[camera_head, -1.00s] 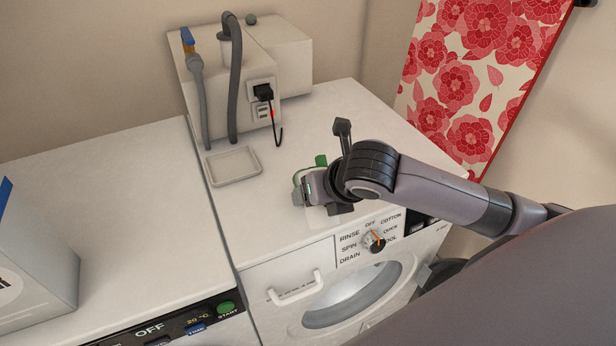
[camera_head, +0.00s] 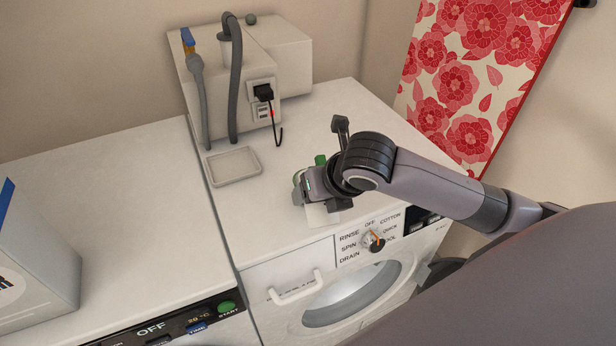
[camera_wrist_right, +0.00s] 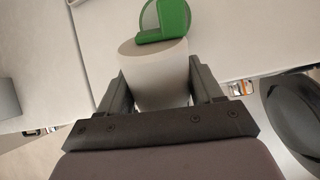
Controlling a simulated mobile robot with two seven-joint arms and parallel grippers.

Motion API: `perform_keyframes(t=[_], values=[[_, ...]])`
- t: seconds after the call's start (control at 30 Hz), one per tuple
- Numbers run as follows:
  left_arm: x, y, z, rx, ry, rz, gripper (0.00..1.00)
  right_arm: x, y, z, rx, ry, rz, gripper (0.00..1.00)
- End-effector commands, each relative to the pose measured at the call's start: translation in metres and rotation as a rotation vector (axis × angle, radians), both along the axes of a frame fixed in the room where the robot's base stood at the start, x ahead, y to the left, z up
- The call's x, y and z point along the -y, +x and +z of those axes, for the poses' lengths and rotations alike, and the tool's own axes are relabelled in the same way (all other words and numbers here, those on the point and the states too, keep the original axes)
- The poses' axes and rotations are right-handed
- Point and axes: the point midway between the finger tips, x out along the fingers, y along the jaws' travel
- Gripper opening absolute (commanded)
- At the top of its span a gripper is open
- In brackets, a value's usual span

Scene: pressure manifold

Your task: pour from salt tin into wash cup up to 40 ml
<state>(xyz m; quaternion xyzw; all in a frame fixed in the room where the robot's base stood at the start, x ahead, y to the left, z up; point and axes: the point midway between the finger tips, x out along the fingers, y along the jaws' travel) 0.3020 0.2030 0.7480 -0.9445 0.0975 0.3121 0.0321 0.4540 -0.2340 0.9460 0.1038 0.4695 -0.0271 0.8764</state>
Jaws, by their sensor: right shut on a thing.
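My right gripper (camera_head: 312,189) is over the white top of the right-hand washing machine. It is shut on a pale grey cylindrical container, likely the salt tin (camera_wrist_right: 158,70), which shows between its fingers in the right wrist view. A green part (camera_wrist_right: 165,22), like a raised lid or flap, shows at the container's far end; green (camera_head: 320,160) also shows behind the gripper in the head view. A small whitish patch (camera_head: 322,215) shows just below the gripper; I cannot tell if it is the wash cup. The gripper hides much of this area. My left gripper is out of view.
A shallow tray (camera_head: 234,165) lies left of the gripper. A pale box unit (camera_head: 240,75) with hoses and a black plug stands at the back. A white carton (camera_head: 40,255) stands at the left. The left machine's top (camera_head: 120,200) is mostly clear.

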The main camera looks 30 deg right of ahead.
Motion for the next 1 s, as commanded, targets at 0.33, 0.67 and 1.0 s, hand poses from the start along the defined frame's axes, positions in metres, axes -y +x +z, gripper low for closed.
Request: perform_keyframes(t=[0.33, 0.67, 1.0], values=[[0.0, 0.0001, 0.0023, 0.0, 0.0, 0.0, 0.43, -0.0002, 0.0003, 0.0021, -0.019, 0.007, 0.001, 0.3], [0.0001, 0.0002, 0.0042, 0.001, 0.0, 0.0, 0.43, 0.0, 0.0002, 0.0028, -0.038, 0.011, 0.0, 0.3], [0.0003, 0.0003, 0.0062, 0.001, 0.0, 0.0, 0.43, -0.0003, 0.0003, 0.0039, -0.058, 0.016, 0.0, 0.3]])
